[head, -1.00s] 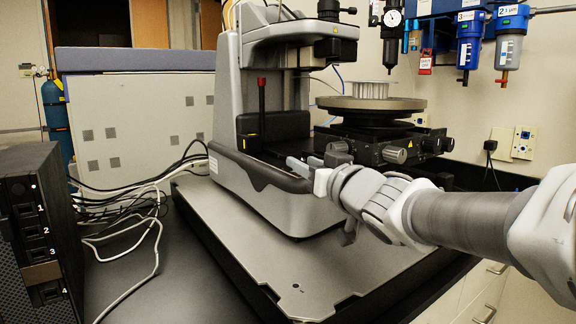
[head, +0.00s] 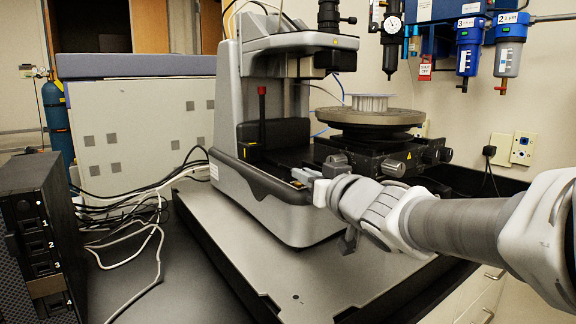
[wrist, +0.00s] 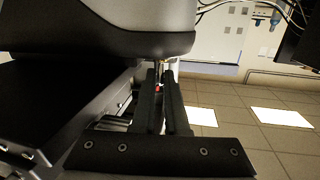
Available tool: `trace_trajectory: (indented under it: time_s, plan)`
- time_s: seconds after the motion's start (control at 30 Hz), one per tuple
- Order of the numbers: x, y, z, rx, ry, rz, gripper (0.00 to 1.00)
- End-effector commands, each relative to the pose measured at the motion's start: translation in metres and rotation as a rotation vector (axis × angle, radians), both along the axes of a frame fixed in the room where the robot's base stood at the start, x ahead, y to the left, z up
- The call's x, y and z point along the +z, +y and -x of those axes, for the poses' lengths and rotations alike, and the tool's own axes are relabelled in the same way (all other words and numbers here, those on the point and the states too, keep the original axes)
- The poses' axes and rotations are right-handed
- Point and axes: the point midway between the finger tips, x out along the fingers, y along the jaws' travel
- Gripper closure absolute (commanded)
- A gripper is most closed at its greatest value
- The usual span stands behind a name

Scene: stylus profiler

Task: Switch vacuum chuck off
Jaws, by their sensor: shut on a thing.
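The stylus profiler (head: 228,110) stands on a grey base plate (head: 285,265). My gripper (head: 303,176) is low at the profiler's front side, left of the stage knobs. In the wrist view my gripper's two dark fingers (wrist: 166,88) are close together. They are shut on a small part, seen as a thin metallic switch lever (wrist: 159,72) with a red spot beneath it. The fingers hide most of that part, and no switch label can be read.
A black rod with a red tip (head: 262,92) stands on the profiler. A black box (head: 38,235) is at the left with loose cables behind it. Air regulators (head: 470,45) hang on the wall. The base plate's front is clear.

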Motion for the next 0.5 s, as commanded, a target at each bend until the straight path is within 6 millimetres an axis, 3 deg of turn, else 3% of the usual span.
trace_trajectory:
  time_s: [0.03, 0.5]
  plan:
    - [0.0074, 0.0002, -0.0005, -0.001, 0.017, 0.010, 1.00]
    - [0.0134, 0.0026, -0.0041, -0.001, 0.172, 0.113, 1.00]
